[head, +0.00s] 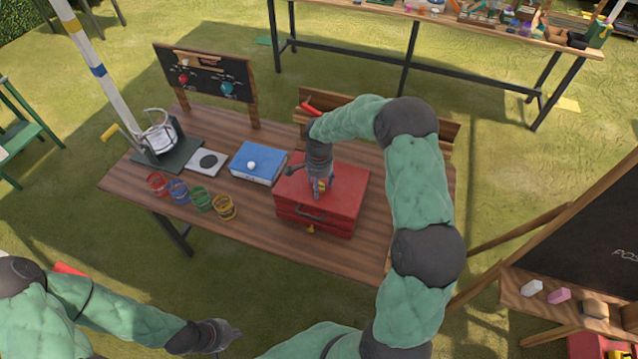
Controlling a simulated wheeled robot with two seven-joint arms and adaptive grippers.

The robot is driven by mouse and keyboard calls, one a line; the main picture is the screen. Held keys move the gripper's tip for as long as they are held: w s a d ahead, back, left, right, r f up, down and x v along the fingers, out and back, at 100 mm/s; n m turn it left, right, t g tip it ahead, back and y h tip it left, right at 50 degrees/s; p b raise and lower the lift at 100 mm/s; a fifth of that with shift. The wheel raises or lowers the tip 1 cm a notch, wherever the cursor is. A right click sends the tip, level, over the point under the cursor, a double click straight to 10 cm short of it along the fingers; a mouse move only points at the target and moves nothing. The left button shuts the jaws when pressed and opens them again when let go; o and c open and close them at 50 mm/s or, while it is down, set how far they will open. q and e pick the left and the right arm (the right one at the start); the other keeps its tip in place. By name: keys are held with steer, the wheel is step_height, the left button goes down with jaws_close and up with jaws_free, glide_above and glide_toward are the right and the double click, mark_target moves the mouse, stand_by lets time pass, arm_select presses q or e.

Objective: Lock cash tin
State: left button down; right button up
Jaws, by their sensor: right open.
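The red cash tin (345,205) sits on the wooden table, right of its middle, with its lid down. A dark carry handle (310,211) is on its front side, and a small yellow piece (311,229) shows low on the front. My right gripper (319,192) points down over the tin's lid. It is open, and a small yellow and reddish detail shows at its fingers; I cannot tell what that is or whether the fingers touch the lid. My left gripper (222,336) is low in front of the table, away from the tin; its fingers are too unclear to read.
A blue box (257,162) with a white ball stands left of the tin. Several coloured cups (200,199) line the front edge. A black signboard (205,75) is at the back, and a wooden rack (437,128) stands behind the tin. A chalkboard easel (590,230) is at right.

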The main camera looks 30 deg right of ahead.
steer(key=c, duration=1.1)
steer(key=shift+n, duration=0.3)
steer(key=shift+c, duration=0.2)
steer(key=n+b, duration=0.1)
steer(key=n, duration=1.1)
steer(key=shift+n, duration=0.3)
steer(key=n, duration=0.4)
steer(key=shift+n+p, duration=0.3)
steer(key=o, duration=1.1)
